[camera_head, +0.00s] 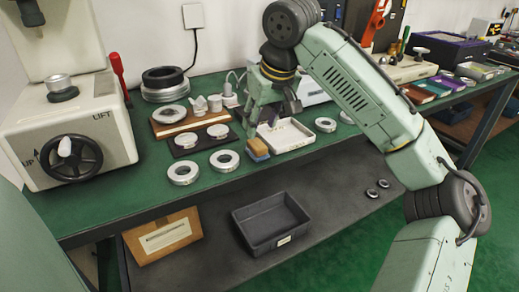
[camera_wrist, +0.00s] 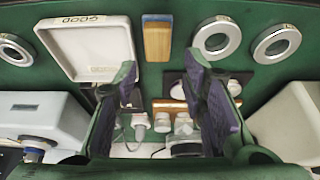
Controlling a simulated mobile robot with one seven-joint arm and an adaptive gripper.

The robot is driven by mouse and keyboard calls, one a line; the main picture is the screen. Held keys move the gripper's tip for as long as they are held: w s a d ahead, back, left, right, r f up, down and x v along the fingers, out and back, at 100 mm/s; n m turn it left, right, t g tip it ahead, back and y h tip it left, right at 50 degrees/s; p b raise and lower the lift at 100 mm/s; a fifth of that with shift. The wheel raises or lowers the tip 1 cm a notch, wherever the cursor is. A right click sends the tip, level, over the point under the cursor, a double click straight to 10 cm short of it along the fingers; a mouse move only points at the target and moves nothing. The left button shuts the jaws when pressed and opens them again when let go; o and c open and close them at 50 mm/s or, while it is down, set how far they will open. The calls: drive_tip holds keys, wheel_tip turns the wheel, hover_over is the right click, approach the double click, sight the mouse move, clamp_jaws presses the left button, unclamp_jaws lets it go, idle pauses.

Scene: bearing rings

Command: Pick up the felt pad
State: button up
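A small block with a tan top and a blue lower layer (camera_head: 257,149) lies at the front edge of the green bench, left of a white tray; it looks like the felt pad. In the wrist view the same block (camera_wrist: 157,40) is upper middle, beyond my fingertips, with tan and blue strips showing. My gripper (camera_head: 270,110) hangs over the bench, behind the block and near the tray. In the wrist view my gripper (camera_wrist: 161,75) has its fingers wide apart with nothing between them. The block is apart from the fingers.
The white tray (camera_head: 304,136), marked GOOD, looks empty in the wrist view (camera_wrist: 90,72). Metal rings (camera_head: 184,172) (camera_head: 224,160) lie left of the block. A dark board (camera_head: 188,146) with rings is behind them. A grey bin (camera_head: 250,237) sits on the lower shelf.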

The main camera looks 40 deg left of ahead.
sight(257, 143)
drive_tip(key=x, duration=0.7)
drive_tip(key=shift+w+d+f, duration=0.1)
drive_tip(key=shift+w+f, duration=0.05)
drive_tip(key=shift+c, duration=0.4)
drive_tip(key=c, duration=0.8)
